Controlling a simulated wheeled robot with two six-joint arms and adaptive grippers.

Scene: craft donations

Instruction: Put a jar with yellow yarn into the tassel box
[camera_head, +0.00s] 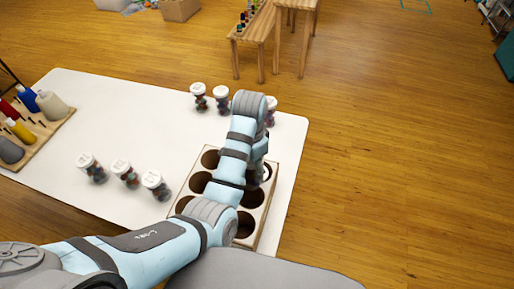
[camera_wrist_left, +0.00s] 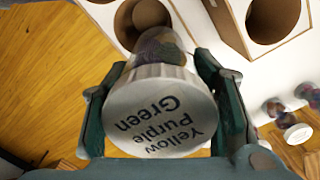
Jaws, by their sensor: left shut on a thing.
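A clear jar with a white lid (camera_wrist_left: 160,110) is between the fingers of my left gripper (camera_wrist_left: 157,72). Its lid reads "Yellow Purple Green", and blurred coloured contents show through its side. In the head view my left arm reaches over the tassel box (camera_head: 283,172), a wooden box with several round holes, and the left gripper (camera_head: 262,150) is partly hidden behind the arm. In the left wrist view the jar's far end is near the box (camera_wrist_left: 203,22) and its holes; I cannot tell whether it has entered one. My right gripper is not in view.
Three jars (camera_head: 126,174) stand in a row on the white table (camera_head: 150,125). More white-lidded jars (camera_head: 221,97) stand at its far edge, one partly behind my arm. The table's middle is clear.

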